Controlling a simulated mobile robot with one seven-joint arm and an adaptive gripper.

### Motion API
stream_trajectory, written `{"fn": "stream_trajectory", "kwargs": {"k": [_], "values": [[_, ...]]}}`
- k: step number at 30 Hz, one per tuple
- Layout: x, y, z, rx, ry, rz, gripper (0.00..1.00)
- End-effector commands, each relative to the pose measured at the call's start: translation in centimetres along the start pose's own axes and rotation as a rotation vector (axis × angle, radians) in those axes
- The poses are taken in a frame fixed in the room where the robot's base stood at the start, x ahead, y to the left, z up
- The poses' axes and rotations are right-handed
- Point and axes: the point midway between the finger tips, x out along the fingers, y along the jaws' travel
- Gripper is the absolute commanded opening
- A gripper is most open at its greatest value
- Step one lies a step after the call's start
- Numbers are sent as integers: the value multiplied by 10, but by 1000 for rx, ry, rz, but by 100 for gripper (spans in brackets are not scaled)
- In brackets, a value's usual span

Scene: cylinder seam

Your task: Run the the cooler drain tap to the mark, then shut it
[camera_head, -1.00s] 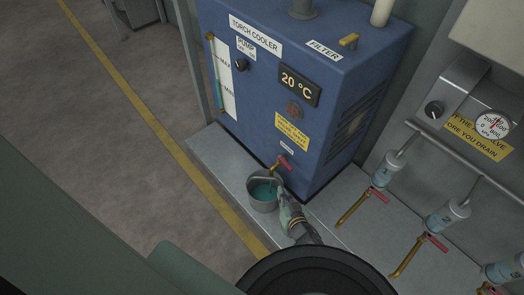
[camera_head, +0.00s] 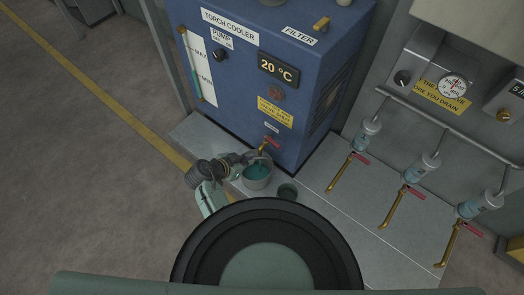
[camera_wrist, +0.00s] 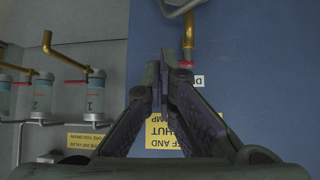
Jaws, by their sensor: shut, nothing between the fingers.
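The drain tap, with a red lever (camera_head: 271,142) and brass spout (camera_head: 263,149), is low on the blue torch cooler (camera_head: 240,100). The lever (camera_wrist: 181,67) also shows in the wrist view, partly hidden by my fingers. A grey bucket (camera_head: 258,184) under the spout holds teal liquid. I cannot tell whether liquid is running. The cooler's sight gauge (camera_head: 200,70) has MAX and MIN labels; its exact level is too small to read. My gripper (camera_head: 256,156) is shut and empty, beside the tap and above the bucket's left rim. Its fingertips (camera_wrist: 175,55) overlap the lever in the wrist view; contact is unclear.
Several filters (camera_head: 368,131) with red-handled brass taps line the right wall. A gauge (camera_head: 453,86) sits above them. The floor (camera_head: 70,180) at left is clear.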

Motion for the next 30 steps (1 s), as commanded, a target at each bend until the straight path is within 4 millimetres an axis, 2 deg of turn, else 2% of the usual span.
{"fn": "stream_trajectory", "kwargs": {"k": [13, 15, 21, 30], "values": [[90, 0, 0, -2, -2, 1, 0], [97, 0, -11, 1, -1, -1, 0], [114, 0, -24, -1, -2, -1, 0], [119, 0, -26, -3, -2, -2, 0]]}}
